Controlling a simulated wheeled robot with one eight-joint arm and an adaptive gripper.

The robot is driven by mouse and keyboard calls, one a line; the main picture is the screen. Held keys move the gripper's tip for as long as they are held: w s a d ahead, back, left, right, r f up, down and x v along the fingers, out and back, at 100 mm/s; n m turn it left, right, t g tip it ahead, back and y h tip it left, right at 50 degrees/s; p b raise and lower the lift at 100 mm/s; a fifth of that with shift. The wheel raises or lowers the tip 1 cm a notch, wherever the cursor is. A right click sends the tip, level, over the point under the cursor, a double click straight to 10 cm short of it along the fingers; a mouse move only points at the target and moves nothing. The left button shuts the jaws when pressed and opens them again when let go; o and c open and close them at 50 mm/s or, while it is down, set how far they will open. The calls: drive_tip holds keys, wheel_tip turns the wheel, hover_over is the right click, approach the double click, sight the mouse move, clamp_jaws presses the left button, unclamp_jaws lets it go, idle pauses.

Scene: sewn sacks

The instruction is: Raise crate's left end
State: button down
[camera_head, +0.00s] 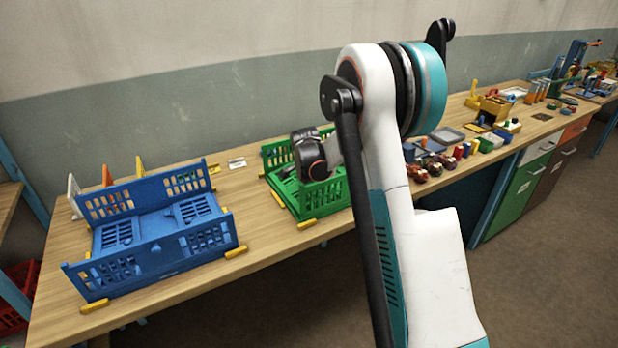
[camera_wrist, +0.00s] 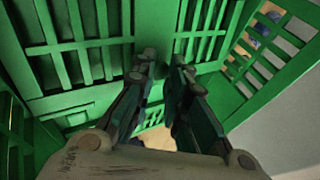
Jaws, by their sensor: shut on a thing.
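The green slatted crate (camera_head: 327,196) stands on the workbench, partly hidden behind my arm. Its far and near walls stand up. My gripper (camera_wrist: 164,62) reaches into the crate from above, and its dark body covers part of the inside in the head view. In the wrist view both fingers are close together at a green slatted panel (camera_wrist: 75,62), shut on it. The panel appears to be the crate's left end, but its exact angle is hard to judge. The fingertips are hidden in the head view.
A blue crate (camera_head: 150,262) stands to the left, long walls up, end panels folded down inside. Yellow blocks (camera_head: 236,252) sit at the crates' corners. Jars and small parts crowd the bench at right. Bare bench top (camera_head: 262,225) lies between the crates.

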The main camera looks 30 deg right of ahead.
drive_tip(key=a+r+n+h+b, duration=0.1)
drive_tip(key=a+h, duration=0.1)
drive_tip(key=a+r+n+t+h+b, duration=0.1)
drive_tip(key=a+h, duration=0.2)
drive_tip(key=a+r+h+b, duration=0.1)
drive_tip(key=a+h, duration=0.2)
drive_tip(key=shift+a+r+n+b, duration=0.1)
drive_tip(key=shift+r+n+b, duration=0.1)
drive_tip(key=shift+n+b, duration=0.2)
drive_tip(key=shift+t, duration=0.3)
drive_tip(key=shift+s+a+f+b, duration=0.15)
drive_tip(key=shift+a+f+b, duration=0.05)
drive_tip(key=shift+a, duration=0.7)
drive_tip(key=shift+s+a+f+b, duration=0.15)
drive_tip(key=shift+a+b, duration=0.1)
drive_tip(key=shift+a, duration=0.65)
drive_tip(key=shift+s+a+f+b, duration=0.15)
drive_tip(key=shift+a+f+b, duration=0.05)
drive_tip(key=shift+a, duration=0.7)
drive_tip(key=c, duration=1.8)
unclamp_jaws()
drive_tip(key=shift+w+d+f, duration=0.1)
drive_tip(key=shift+w+d, duration=0.15)
drive_tip(key=shift+d, duration=0.05)
drive_tip(key=v, duration=0.7)
drive_tip(key=shift+s+a+r, duration=0.15)
drive_tip(key=shift+a+r, duration=0.05)
drive_tip(key=shift+a, duration=0.15)
